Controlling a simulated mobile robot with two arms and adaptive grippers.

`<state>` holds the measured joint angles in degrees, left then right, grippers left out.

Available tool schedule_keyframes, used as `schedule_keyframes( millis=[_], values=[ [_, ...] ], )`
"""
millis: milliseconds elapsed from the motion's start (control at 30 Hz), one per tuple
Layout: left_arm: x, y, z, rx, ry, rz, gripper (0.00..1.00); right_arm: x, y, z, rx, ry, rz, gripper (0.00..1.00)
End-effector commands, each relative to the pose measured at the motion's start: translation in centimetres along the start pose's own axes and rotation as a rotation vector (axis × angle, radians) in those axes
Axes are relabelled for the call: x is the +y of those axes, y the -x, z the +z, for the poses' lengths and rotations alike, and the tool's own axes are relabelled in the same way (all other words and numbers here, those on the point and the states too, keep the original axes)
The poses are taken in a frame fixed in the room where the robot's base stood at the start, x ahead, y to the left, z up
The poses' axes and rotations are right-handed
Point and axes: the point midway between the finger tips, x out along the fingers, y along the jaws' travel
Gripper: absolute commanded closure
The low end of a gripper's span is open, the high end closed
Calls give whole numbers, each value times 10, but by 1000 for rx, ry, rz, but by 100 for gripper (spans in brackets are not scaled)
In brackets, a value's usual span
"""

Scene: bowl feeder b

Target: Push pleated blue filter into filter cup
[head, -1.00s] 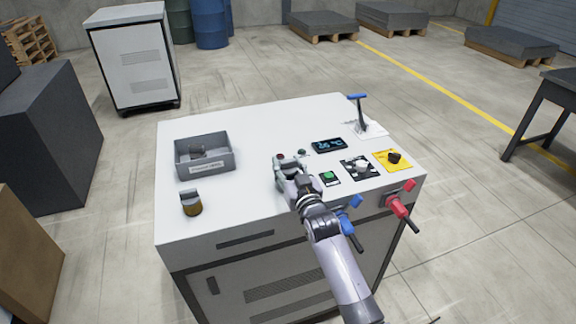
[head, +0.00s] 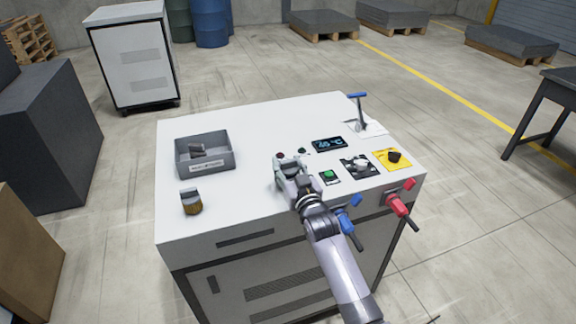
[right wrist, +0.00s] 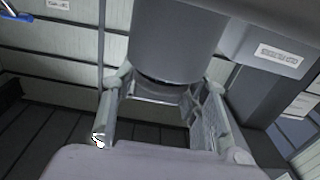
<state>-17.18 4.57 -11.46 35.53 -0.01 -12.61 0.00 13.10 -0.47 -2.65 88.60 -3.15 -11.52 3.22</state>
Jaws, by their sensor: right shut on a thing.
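My right gripper (head: 290,167) is low over the front middle of the white cabinet top, beside the green button. It is shut on a small grey part, mostly hidden by the fingers. In the right wrist view its two fingers (right wrist: 165,105) stand on either side of the lower edge of a grey cylinder (right wrist: 180,40). I cannot tell whether this cylinder is the filter cup or the held part. No blue pleats show in either view, so I cannot pick out the filter. My left gripper is not in view.
A grey labelled bin (head: 222,162) with a dark part inside stands at the back left of the cabinet top (head: 255,130). A brush (head: 191,202) stands at the front left. A display (head: 329,143), knobs and a blue-handled lever (head: 359,110) are on the right.

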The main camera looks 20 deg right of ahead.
Motion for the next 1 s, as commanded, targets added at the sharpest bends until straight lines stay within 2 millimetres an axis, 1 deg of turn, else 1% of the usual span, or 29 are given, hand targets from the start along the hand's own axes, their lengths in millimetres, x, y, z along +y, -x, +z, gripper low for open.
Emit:
schedule_keyframes(
  millis=[1000],
  values=[
    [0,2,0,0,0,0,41,0,2,13,-24,2,-1,88]
  ],
)
